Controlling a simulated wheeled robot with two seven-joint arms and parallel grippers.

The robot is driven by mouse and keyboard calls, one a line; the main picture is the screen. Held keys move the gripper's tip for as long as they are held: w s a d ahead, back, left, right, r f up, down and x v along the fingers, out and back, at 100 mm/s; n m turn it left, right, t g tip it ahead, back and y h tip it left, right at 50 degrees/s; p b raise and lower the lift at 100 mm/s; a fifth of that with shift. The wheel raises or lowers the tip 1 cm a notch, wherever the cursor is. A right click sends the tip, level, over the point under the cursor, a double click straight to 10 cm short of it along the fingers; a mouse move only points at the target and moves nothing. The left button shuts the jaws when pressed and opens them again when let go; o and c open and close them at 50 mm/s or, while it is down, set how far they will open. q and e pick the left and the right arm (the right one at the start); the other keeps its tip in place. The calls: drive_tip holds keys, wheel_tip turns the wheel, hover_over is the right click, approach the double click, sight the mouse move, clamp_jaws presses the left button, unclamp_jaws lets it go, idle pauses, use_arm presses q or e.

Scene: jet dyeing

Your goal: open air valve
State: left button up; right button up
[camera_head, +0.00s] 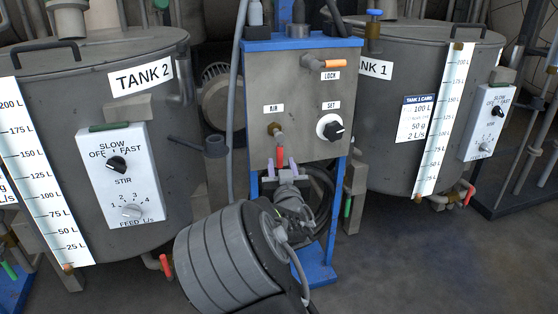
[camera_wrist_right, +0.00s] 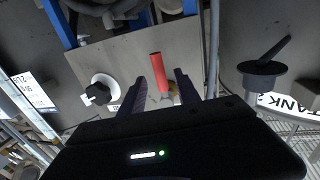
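The air valve has a red handle (camera_head: 280,157) hanging down from a brass fitting under the AIR label on the grey panel (camera_head: 300,85). My right gripper (camera_head: 285,168) is just below and in front of it. In the right wrist view, the red handle (camera_wrist_right: 159,72) stands between the two dark fingers of my right gripper (camera_wrist_right: 158,82), with a gap on both sides. The fingers are open and do not appear to touch it. My left gripper is not in view.
Tank 2 (camera_head: 60,110) stands left and Tank 1 (camera_head: 385,75) right. A dark funnel-like part (camera_head: 212,146) juts out left of the panel. Floor is clear at right.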

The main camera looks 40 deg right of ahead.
sight(280, 159)
drive_tip(key=b+x, duration=0.1)
drive_tip(key=x, duration=0.3)
drive_tip(key=shift+f, duration=0.15)
drive_tip(key=shift+w+d, duration=0.25)
drive_tip(key=shift+w, duration=0.15)
clamp_jaws()
idle(1.0)
